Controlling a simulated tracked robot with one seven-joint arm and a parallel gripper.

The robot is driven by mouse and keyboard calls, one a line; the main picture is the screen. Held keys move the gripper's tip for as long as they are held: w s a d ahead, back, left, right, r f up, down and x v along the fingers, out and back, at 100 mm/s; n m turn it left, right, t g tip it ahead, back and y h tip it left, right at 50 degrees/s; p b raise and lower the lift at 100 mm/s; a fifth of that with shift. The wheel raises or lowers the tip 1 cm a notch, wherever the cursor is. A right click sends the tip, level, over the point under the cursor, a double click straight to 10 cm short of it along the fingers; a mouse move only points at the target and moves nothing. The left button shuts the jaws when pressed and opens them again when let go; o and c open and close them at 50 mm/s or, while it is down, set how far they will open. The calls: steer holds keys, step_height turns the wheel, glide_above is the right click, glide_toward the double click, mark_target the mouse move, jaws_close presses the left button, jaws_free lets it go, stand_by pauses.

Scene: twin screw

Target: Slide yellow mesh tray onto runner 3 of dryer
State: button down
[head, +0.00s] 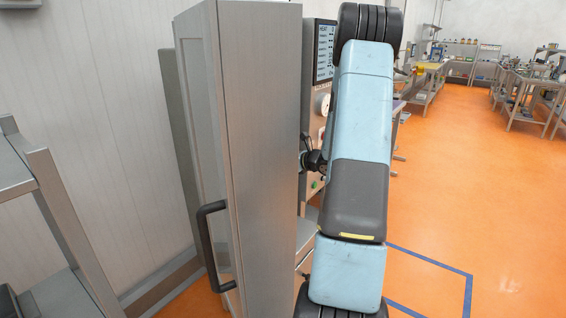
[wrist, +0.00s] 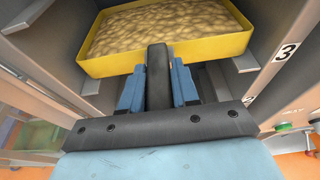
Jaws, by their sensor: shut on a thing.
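In the wrist view the yellow tray (wrist: 103,67) holds a layer of pale brown, lumpy pieces. My gripper (wrist: 158,62) is shut on the near rim of the tray. The tray is at the dryer's opening, between its side walls, beside a label "3" (wrist: 286,52) on the right post. A runner (wrist: 262,80) shows just below and right of the tray. Whether the tray rests on the runners is unclear. In the head view, the dryer's open metal door (head: 262,130) and my arm hide the tray and gripper.
The door has a black handle (head: 212,245). A control panel with a screen (head: 324,52) stands behind it. A metal rack (head: 40,190) is at the left. Benches (head: 530,88) stand far right, with open orange floor (head: 470,190) between. A lower label "2" (wrist: 249,100) shows in the wrist view.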

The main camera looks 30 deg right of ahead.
steer(key=shift+f, duration=0.2)
stand_by(0.7)
steer(key=c, duration=0.8)
jaws_free()
steer(key=shift+o, duration=0.2)
steer(key=shift+s, duration=0.1)
steer(key=v, duration=1.3)
steer(key=shift+s+d, duration=0.25)
